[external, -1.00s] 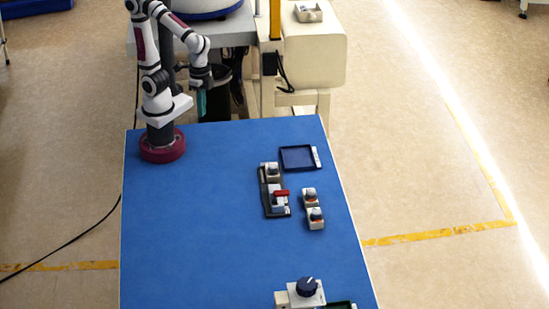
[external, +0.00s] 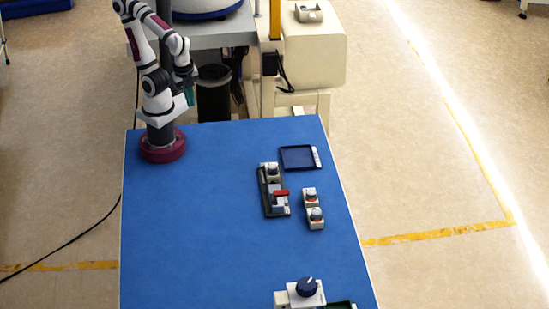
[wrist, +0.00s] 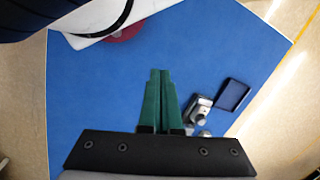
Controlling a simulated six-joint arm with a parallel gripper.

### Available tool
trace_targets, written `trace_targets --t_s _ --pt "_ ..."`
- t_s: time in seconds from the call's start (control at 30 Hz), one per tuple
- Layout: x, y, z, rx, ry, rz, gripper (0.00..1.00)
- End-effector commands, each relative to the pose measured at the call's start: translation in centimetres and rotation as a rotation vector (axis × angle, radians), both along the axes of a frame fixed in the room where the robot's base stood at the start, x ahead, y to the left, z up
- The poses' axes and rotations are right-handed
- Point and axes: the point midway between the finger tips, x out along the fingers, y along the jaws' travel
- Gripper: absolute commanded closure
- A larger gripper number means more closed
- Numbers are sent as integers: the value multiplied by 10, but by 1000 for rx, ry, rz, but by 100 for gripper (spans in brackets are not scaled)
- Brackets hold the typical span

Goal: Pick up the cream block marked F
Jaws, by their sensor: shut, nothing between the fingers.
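One cream block (external: 310,195) and another cream block (external: 316,223) stand close together at the right. A further cream block (external: 269,176) sits at the far end of a dark holder (external: 265,200). No letter can be read, so I cannot tell which block is marked F. My gripper (external: 189,98) is high near my base, far left of the blocks.
A dark blue tray (external: 298,158) lies behind the blocks, and shows in the wrist view (wrist: 233,95). A red piece (external: 281,192) is on the dark holder. A cream unit with a dark blue knob (external: 306,287) stands at the front edge. The table's left and middle are clear.

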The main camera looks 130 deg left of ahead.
Motion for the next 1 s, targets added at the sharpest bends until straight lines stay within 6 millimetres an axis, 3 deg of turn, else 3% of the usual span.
trace_targets --t_s 0.27,0.6,0.87,0.93,1.0 --pt "0 0 0 0 0 1 100" --pt "0 0 0 0 0 1 41" --pt "1 0 0 -1 0 0 40" --pt "13 0 4 -15 5 -12 40" --pt "49 1 11 -56 12 -48 40"
